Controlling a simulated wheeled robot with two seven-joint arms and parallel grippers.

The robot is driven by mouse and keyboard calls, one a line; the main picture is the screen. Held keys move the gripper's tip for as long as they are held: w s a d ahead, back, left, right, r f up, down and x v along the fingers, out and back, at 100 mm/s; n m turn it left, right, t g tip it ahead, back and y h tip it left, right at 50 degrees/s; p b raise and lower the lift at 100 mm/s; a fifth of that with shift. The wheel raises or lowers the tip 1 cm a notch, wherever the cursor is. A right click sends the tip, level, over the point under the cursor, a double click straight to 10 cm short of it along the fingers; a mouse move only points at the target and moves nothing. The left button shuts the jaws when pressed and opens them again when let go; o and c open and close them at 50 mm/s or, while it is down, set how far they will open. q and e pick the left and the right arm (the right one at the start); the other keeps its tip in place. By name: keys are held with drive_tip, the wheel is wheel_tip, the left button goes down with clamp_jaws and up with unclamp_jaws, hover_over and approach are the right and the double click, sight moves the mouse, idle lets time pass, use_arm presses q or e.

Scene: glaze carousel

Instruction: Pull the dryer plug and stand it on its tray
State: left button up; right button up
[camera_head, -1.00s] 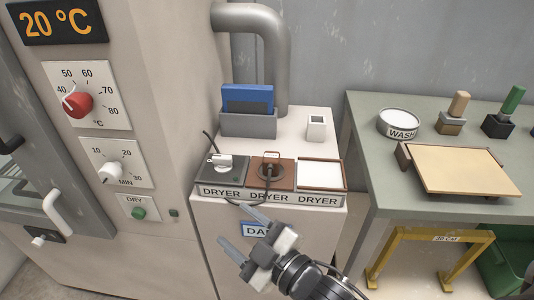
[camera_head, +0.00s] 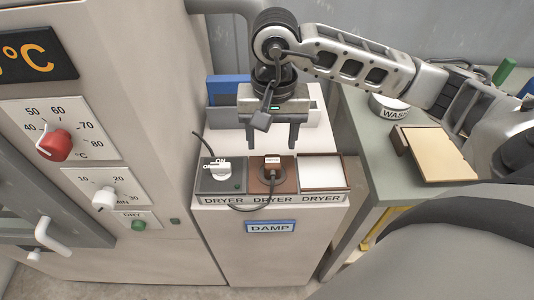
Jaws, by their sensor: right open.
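The dryer plug (camera_head: 271,165) sits upright in its socket on the brown plate (camera_head: 283,186), with its dark cable looping down over the cabinet's front edge. The white dryer tray (camera_head: 322,174) with a brown rim lies just right of it and is empty. The dryer switch (camera_head: 216,168), a white knob on a dark plate, is left of the plug. My right gripper (camera_head: 271,145) is open, pointing down above and slightly behind the plug, with nothing between its fingers. My left gripper is not in view.
A blue item in a grey holder (camera_head: 222,98) stands behind, partly hidden by my right arm. The kiln panel with a red dial (camera_head: 55,144) is at left. A green table at right holds a wash pot (camera_head: 388,108) and a board (camera_head: 436,156).

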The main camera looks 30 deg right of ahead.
sight(273, 160)
drive_tip(key=shift+w+d+r, duration=0.1)
drive_tip(key=shift+d+r, duration=0.05)
drive_tip(key=shift+d, duration=0.15)
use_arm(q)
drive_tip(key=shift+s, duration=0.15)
use_arm(e)
wheel_tip(273, 160, down, 8)
drive_tip(key=b, duration=0.5)
drive_tip(key=shift+r+b, duration=0.1)
drive_tip(key=shift+b, duration=0.2)
drive_tip(key=shift+f+b, duration=0.3)
drive_tip(key=shift+b, duration=0.1)
drive_tip(key=shift+f, duration=0.25)
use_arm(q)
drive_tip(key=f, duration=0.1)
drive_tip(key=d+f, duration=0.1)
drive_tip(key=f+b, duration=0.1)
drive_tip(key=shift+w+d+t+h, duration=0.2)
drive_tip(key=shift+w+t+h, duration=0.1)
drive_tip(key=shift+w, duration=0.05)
use_arm(e)
drive_tip(key=shift+f, duration=0.1)
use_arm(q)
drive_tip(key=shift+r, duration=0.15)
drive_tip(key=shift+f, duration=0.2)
